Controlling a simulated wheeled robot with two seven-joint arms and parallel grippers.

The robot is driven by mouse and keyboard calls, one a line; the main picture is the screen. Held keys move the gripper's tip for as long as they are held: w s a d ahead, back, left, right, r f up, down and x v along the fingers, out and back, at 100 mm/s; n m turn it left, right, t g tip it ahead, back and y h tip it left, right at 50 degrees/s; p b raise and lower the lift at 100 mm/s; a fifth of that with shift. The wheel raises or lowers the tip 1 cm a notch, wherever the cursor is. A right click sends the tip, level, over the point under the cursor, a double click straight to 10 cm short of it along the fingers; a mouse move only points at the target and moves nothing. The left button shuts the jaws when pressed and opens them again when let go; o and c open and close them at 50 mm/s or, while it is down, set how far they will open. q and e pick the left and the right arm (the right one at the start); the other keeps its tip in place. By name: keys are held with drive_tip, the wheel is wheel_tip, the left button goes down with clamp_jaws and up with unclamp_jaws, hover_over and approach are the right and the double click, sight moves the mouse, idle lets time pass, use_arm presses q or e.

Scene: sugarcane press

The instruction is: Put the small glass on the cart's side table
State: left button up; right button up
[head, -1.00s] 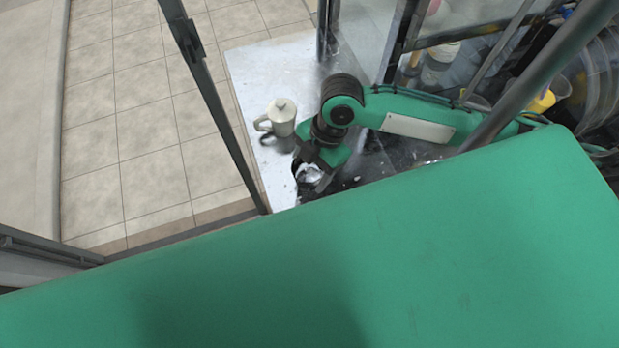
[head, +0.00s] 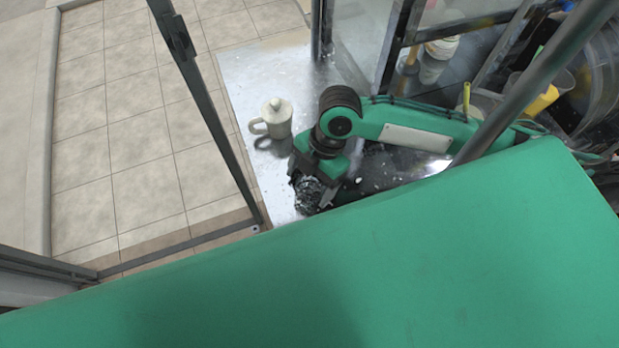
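My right gripper (head: 316,184) reaches down over the metal side table (head: 262,75), with its arm coming in from the right. The small glass (head: 307,196), clear and ribbed, is at its fingertips, low over or on the table near its front edge. Dark finger parts show on both sides of the glass. I cannot tell whether they grip it, nor whether its base touches the table. My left gripper is not in view.
A pale lidded mug (head: 277,118) with a handle stands on the table just left of my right gripper. A dark metal post (head: 205,110) rises at the left. Glass panels and several containers stand at the upper right. The table's far left part is clear.

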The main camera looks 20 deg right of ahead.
drive_tip(key=shift+r, duration=0.1)
drive_tip(key=b+v, duration=0.2)
drive_tip(key=v, duration=1)
drive_tip(key=shift+b, duration=0.3)
drive_tip(key=shift+r, duration=0.1)
